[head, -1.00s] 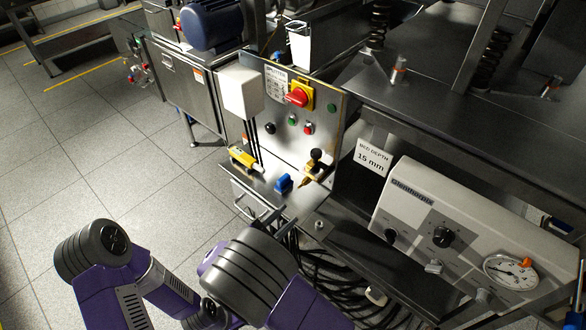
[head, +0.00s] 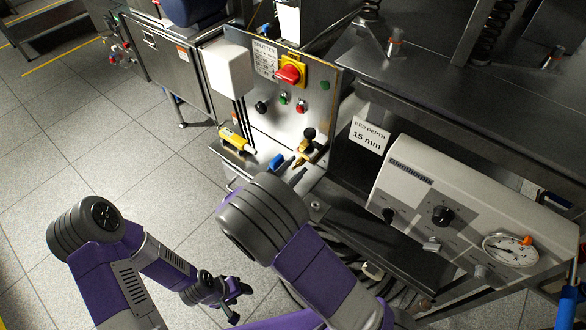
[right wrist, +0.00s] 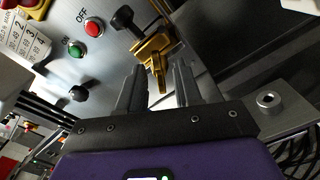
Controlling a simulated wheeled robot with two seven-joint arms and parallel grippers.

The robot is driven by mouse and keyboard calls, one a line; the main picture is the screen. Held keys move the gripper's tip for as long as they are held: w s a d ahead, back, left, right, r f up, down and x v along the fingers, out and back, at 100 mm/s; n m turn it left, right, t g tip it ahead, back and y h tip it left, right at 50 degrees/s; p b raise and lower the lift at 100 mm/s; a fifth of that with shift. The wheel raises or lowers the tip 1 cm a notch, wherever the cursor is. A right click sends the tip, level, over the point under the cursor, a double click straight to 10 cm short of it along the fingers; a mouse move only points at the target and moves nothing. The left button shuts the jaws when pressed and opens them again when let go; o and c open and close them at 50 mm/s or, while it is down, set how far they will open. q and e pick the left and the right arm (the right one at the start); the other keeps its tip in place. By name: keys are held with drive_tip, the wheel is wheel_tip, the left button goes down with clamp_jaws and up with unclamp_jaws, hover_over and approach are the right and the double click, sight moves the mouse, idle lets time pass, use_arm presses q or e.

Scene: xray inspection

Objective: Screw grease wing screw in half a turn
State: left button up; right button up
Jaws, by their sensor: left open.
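A brass fitting (head: 307,149) with a dark knob sits at the right lower corner of the steel control panel; I take its brass wing to be the grease wing screw (right wrist: 158,72). In the right wrist view, my right gripper (right wrist: 159,80) is open, with the wing near or between its fingertips and no clear contact. In the head view, my right forearm hides most of that gripper, just below the fitting. My left gripper (head: 235,301) is open and empty, low over the floor and far from the panel.
The panel carries a red rotary switch (head: 289,74), a green button (head: 283,98) and a red button (head: 301,105). A yellow tool (head: 237,140) and a blue object (head: 276,162) lie on the ledge below. A gauge box (head: 457,215) stands right; cables hang beneath.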

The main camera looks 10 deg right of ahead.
clamp_jaws()
drive_tip(key=shift+f+m+b, duration=0.15)
drive_tip(key=shift+m+b, duration=0.85)
drive_tip(key=m+b, duration=0.6)
drive_tip(key=shift+m+b, duration=1.4)
drive_tip(key=shift+b, duration=0.1)
